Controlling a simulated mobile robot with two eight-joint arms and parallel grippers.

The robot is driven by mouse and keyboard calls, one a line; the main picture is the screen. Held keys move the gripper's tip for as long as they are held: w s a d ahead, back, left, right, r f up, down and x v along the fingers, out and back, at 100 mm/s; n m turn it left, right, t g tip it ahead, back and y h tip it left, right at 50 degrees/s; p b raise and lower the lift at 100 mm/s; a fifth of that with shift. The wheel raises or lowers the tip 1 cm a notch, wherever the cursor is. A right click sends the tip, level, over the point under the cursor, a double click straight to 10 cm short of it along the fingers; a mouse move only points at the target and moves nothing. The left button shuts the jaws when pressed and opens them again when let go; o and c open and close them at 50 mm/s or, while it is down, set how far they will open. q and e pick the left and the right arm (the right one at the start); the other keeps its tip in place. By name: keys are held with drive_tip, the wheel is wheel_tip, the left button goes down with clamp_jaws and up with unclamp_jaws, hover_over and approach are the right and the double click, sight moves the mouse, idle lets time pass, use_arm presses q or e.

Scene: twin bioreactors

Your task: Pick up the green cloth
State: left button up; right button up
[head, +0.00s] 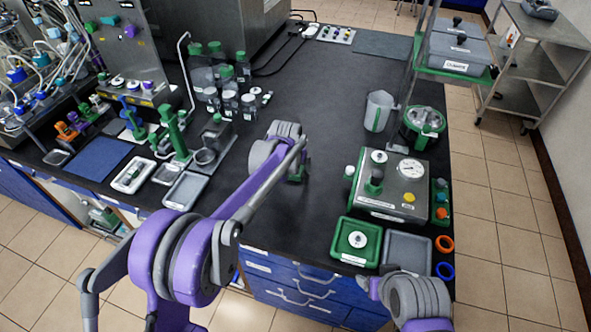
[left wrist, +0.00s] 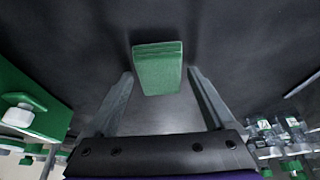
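The green cloth (left wrist: 157,68) is a folded, block-like green piece on the dark bench top. In the left wrist view it lies between the tips of my left gripper (left wrist: 159,74). The two fingers stand apart on either side of it, with narrow dark gaps, so the gripper looks open. In the head view my left arm reaches over the middle of the bench, its wrist hiding most of the cloth; a bit of green (head: 297,177) shows beneath. My right arm's end is at the lower right, by the grey tray; its fingers cannot be made out.
Green-capped bottles (head: 230,100) and a green stand (head: 175,135) are left of my left arm. A steel device with a gauge (head: 397,190), a green tray (head: 356,243) and a grey tray (head: 407,251) stand at the right. The bench's back middle is clear.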

sight(295, 169)
use_arm(q)
drive_tip(key=c, duration=1.1)
wheel_tip(295, 169, up, 10)
drive_tip(key=shift+r, duration=0.1)
